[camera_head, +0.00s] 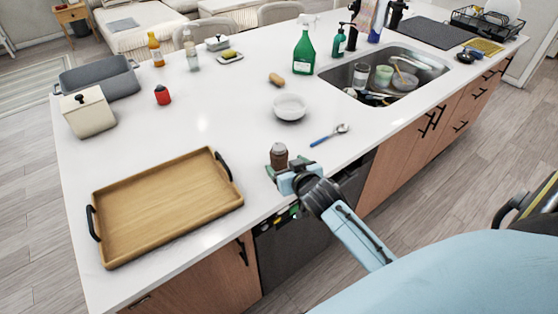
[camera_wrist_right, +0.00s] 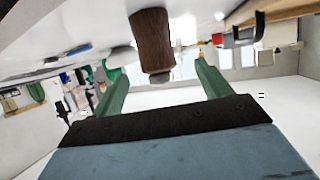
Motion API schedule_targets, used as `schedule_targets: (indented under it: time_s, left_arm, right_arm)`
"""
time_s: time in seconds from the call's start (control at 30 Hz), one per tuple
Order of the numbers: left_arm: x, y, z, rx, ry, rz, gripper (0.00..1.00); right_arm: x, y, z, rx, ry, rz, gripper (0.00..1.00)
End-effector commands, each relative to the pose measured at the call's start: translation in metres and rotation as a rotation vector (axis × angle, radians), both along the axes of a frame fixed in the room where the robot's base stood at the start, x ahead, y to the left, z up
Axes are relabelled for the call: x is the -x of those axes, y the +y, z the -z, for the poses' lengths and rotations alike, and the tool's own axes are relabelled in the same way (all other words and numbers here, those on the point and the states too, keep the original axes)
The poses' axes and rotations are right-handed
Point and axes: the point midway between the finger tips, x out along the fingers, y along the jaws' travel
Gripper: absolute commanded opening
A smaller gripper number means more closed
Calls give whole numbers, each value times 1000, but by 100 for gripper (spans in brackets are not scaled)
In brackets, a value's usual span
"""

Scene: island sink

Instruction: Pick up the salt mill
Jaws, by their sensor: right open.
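The salt mill looks like the brown wooden cylinder (camera_head: 279,153) standing upright near the front edge of the white counter, right of the wooden tray. My right gripper (camera_head: 285,168) is at the mill, low over the counter edge, and hides its lower part in the head view. In the right wrist view, which looks upside down, the brown mill (camera_wrist_right: 152,38) shows between the two spread green fingers of the gripper (camera_wrist_right: 160,72). The jaws are open, and I see a gap on both sides of the mill. My left gripper is not in view.
A wooden tray (camera_head: 165,205) with black handles lies to the left. A blue-handled spoon (camera_head: 328,135) and a white bowl (camera_head: 290,108) are beyond the mill. The sink (camera_head: 340,76) holds dishes, with a green spray bottle (camera_head: 304,52) beside it. The counter (camera_head: 215,125) between is clear.

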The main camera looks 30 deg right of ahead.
Motion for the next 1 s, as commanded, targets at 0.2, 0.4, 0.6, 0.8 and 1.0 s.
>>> schedule_targets:
  time_s: [0.2,0.4,0.6,0.8,1.0]
  left_arm:
    - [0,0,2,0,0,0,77]
    - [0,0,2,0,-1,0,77]
    - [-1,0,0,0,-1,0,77]
    - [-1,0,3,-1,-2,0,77]
    - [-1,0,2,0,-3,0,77]
  right_arm:
    - [-27,-4,11,1,0,-1,77]
    - [-36,-7,14,1,1,-2,77]
    - [-59,-16,19,3,-1,-1,77]
    - [-77,-18,28,-1,1,-1,77]
    - [-80,-19,29,0,1,-1,77]
